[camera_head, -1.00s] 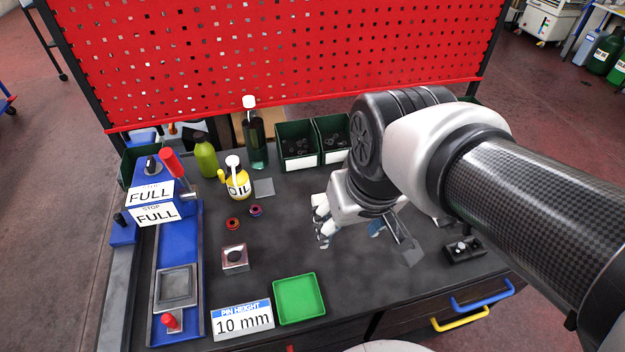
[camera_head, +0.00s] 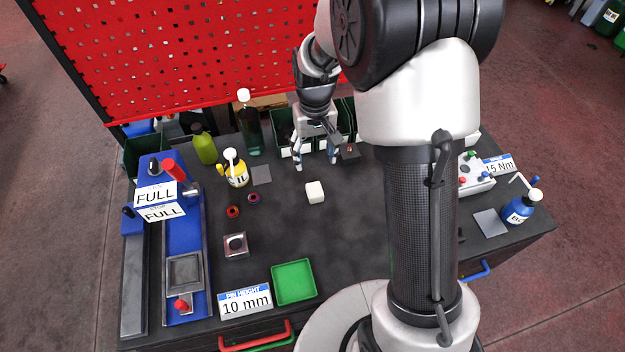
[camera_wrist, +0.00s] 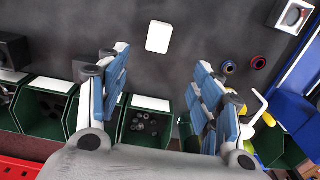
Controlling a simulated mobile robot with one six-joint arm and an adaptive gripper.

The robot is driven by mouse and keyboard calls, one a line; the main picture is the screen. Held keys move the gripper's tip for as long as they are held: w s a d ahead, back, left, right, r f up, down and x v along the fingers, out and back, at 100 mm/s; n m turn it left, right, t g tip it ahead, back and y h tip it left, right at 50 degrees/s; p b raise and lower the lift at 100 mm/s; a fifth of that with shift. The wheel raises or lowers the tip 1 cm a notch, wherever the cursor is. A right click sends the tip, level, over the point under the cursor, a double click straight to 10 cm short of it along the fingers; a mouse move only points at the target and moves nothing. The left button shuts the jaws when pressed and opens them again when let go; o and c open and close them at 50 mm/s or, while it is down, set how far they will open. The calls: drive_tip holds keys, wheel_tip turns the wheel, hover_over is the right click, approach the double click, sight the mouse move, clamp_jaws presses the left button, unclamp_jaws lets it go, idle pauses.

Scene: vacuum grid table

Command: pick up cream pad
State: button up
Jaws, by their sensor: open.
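The cream pad (camera_head: 315,192) is a small off-white block with rounded corners, lying flat on the dark table. In the wrist view the pad (camera_wrist: 158,37) lies beyond the fingertips, near the middle of the gap between them. My gripper (camera_head: 315,163) is open and empty, above the back of the table behind the pad, apart from it. In the wrist view both blue-padded fingers of my gripper (camera_wrist: 160,70) stand wide apart. The pad is fully visible in both views.
Green bins (camera_wrist: 147,122) with small parts stand along the back, below my gripper. A yellow oil can (camera_head: 237,173) and two small rings (camera_head: 233,211) lie left of the pad. A green tray (camera_head: 294,282) is at the front. The table around the pad is clear.

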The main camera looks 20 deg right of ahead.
sight(315, 189)
wheel_tip(315, 189, down, 17)
drive_tip(key=b, duration=0.4)
drive_tip(key=shift+d+r, duration=0.1)
drive_tip(key=shift+d, duration=0.05)
drive_tip(key=shift+c, duration=0.5)
drive_tip(key=c, duration=1)
